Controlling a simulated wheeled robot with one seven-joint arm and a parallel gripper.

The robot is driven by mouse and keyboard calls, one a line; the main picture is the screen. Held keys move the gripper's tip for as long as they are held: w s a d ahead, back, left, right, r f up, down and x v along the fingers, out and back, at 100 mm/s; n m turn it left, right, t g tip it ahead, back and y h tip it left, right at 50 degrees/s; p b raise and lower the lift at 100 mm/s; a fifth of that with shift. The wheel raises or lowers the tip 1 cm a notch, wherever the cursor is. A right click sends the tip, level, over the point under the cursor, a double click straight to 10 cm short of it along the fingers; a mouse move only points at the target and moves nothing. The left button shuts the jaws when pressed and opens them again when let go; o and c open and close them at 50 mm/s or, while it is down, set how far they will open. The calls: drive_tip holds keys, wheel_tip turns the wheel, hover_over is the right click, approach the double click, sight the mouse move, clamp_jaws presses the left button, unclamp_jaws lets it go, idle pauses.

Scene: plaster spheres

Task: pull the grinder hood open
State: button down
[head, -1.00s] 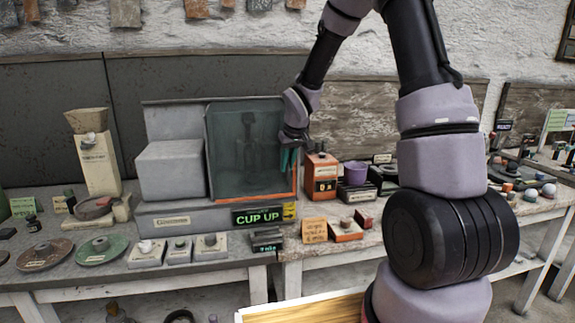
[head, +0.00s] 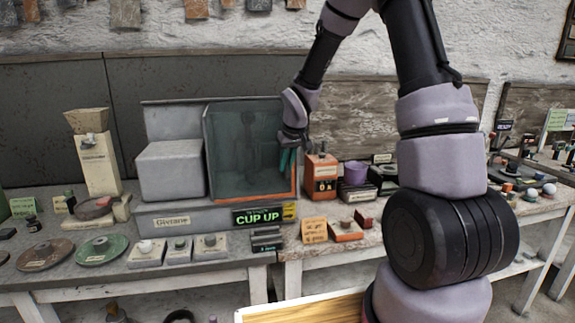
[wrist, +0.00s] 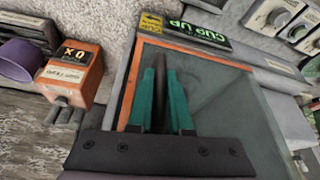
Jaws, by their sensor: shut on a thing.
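The grinder hood (head: 235,150) is a dark see-through panel with an orange edge, on the grey grinder (head: 168,170) in the head view. It also fills the right of the wrist view (wrist: 225,110). My gripper (head: 289,158) is at the hood's right edge. In the wrist view, my gripper's teal fingers (wrist: 161,95) stand on either side of a dark upright bar (wrist: 160,90), which looks like the hood's handle. The fingers are shut on it. The bar's ends are partly hidden.
A lit "CUP UP" sign (head: 258,216) sits on the grinder's front. An orange box (head: 320,178) and a purple cup (head: 355,173) stand just right of my gripper. Small button boxes (head: 178,250) and discs (head: 100,248) lie along the bench front.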

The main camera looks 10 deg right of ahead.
drive_tip(key=a, duration=2)
drive_tip(key=shift+a, duration=0.3)
drive_tip(key=c, duration=0.8)
unclamp_jaws()
drive_tip(key=shift+c, duration=0.2)
drive_tip(key=v, duration=1)
drive_tip(key=shift+s+r, duration=0.2)
drive_tip(key=shift+r, duration=0.2)
drive_tip(key=shift+d, duration=0.1)
